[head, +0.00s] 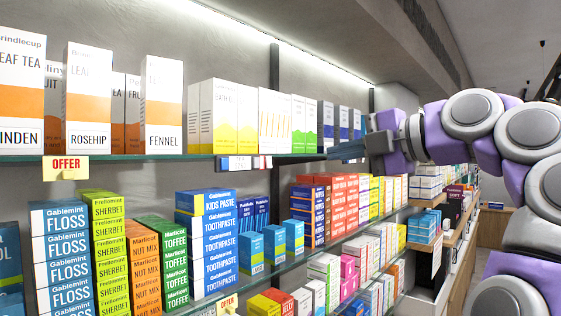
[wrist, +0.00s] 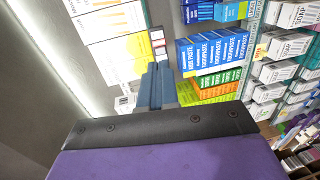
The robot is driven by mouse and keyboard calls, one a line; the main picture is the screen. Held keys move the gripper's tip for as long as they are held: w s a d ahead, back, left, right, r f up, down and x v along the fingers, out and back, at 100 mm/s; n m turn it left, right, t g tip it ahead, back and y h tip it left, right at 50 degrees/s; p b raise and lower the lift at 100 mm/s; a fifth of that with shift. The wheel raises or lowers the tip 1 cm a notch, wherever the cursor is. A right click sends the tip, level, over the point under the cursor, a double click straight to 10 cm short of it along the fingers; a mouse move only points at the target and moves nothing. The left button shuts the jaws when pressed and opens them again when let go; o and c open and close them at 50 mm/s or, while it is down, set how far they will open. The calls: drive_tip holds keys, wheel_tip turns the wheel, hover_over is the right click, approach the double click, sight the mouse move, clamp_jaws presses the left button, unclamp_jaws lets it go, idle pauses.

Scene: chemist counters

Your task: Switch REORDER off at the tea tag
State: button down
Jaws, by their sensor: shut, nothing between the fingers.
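Tea boxes stand on the upper glass shelf in the head view: LINDEN (head: 20,92), ROSEHIP (head: 88,98) and FENNEL (head: 162,104). A small shelf-edge tag unit (head: 243,163) with pale and reddish parts hangs right of the FENNEL box. Its lettering and any REORDER switch are too small to read, so I cannot tell whether it is the tea tag. Small white and red tag parts also show in the wrist view (wrist: 157,40), just beyond the fingertips. My gripper (head: 335,152) is shut and empty, right of the tag unit and apart from it; its blue-grey fingers show in the wrist view (wrist: 159,68).
A yellow OFFER tag (head: 65,168) hangs on the upper shelf edge below ROSEHIP. The lower shelf holds FLOSS (head: 62,258), SHERBET, TOFFEE and TOOTHPASTE (head: 206,242) boxes, close below the upper edge. Open air lies in front of the shelves.

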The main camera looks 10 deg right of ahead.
sight(271, 166)
drive_tip(key=shift+a, duration=0.15)
drive_tip(key=x, duration=1.4)
drive_tip(key=shift+f, duration=0.15)
drive_tip(key=shift+w+t+b, duration=0.2)
drive_tip(key=shift+t+b, duration=0.1)
drive_tip(key=shift+b, duration=0.3)
drive_tip(key=shift+f+t+y+b, duration=0.45)
drive_tip(key=shift+t+y+b, duration=0.35)
drive_tip(key=shift+b, duration=1.05)
